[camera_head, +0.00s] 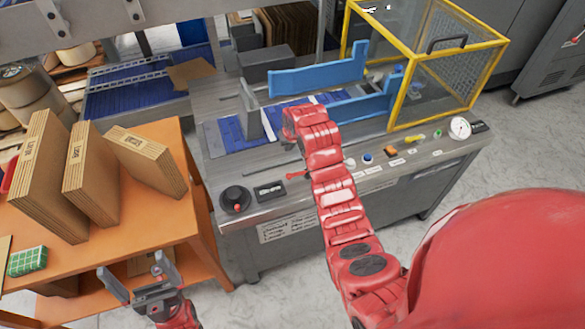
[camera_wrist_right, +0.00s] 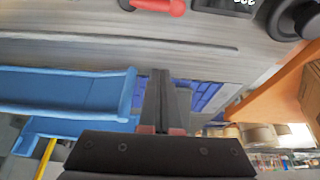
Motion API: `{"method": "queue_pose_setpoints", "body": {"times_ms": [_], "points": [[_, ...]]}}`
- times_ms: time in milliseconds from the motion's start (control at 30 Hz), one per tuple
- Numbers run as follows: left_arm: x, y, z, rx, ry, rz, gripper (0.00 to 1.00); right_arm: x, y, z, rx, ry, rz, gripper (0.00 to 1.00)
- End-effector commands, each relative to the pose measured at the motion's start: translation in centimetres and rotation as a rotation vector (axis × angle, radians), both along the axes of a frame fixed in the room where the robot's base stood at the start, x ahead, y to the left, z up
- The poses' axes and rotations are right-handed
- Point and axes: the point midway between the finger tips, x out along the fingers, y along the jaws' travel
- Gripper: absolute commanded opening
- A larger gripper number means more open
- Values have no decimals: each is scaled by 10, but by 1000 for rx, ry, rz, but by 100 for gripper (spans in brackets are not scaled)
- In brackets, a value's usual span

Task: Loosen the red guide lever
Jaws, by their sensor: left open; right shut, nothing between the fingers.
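A small red lever (camera_head: 297,175) sits on the front ledge of the grey machine, just left of my right arm. In the right wrist view, the red lever (camera_wrist_right: 158,5) shows at the top edge, partly cut off. My right gripper (camera_wrist_right: 161,75) is shut and empty, over the machine deck and apart from the lever. In the head view its fingers are hidden behind my red wrist. My left gripper (camera_head: 132,263) is open and empty, low in front of the orange shelf.
Blue guide rails (camera_head: 318,76) and a yellow-framed guard (camera_head: 435,60) stand on the machine deck. A black knob (camera_head: 235,199) and a counter (camera_head: 270,190) lie left of the lever. Flat cartons (camera_head: 92,172) stand on the orange shelf (camera_head: 165,215).

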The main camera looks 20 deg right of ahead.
Motion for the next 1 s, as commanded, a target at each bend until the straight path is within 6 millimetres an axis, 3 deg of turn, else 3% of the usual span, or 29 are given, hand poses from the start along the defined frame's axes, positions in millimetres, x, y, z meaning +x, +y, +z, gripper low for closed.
{"method": "queue_pose_setpoints", "body": {"times_ms": [200,633,1000], "points": [[0,0,-1,0,0,0,100,-17,-1,5,6,98,-1,0],[0,0,2,0,0,0,100,-17,-1,1,7,103,-1,0],[0,0,19,0,0,0,100,-4,-1,-43,6,109,-1,0]]}}
